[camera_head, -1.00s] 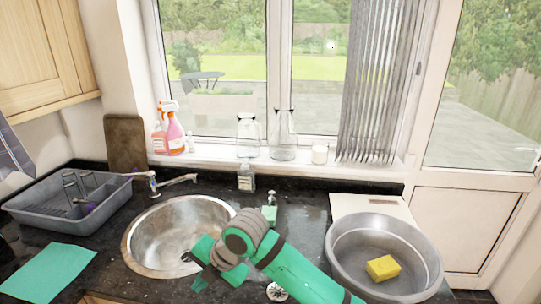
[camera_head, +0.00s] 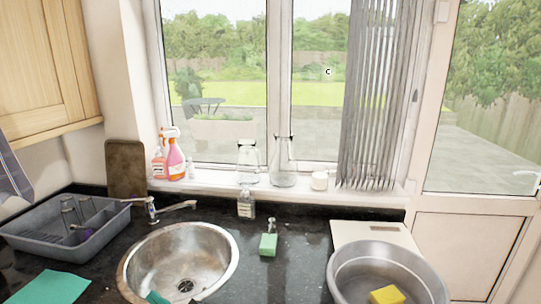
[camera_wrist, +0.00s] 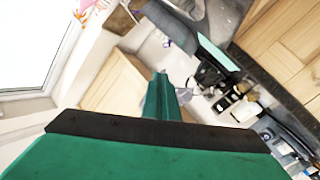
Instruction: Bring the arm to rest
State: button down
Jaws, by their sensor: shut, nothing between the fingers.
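My gripper (camera_wrist: 161,97) shows in the wrist view as green fingers closed together, with nothing held. It points into open space, over a tilted view of the kitchen. In the head view, only a small green tip of my arm (camera_head: 156,298) shows at the bottom edge, in front of the steel sink (camera_head: 215,240). The rest of the arm is out of that view.
A grey dish rack (camera_head: 45,243) and a green cloth (camera_head: 45,289) are at left. A soap dispenser (camera_head: 268,243) stands right of the sink. A grey basin (camera_head: 345,262) holds a yellow sponge (camera_head: 387,295). Bottles and jugs line the sill.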

jog(key=s+d+f+m+t+h, duration=0.5)
jog(key=s+d+f+m+h, duration=0.6)
jog(key=s+d+f+m, duration=0.6)
jog(key=s+d+f+h, duration=0.1)
jog(key=s+d, duration=0.4)
jog(key=s, duration=0.5)
jog(key=s+d+f+h, duration=0.1)
jog(key=s+d, duration=0.4)
jog(key=s, duration=0.5)
jog(key=shift+d+g+h, duration=0.25)
jog(key=shift+g+h, duration=0.05)
jog(key=shift+h, duration=0.2)
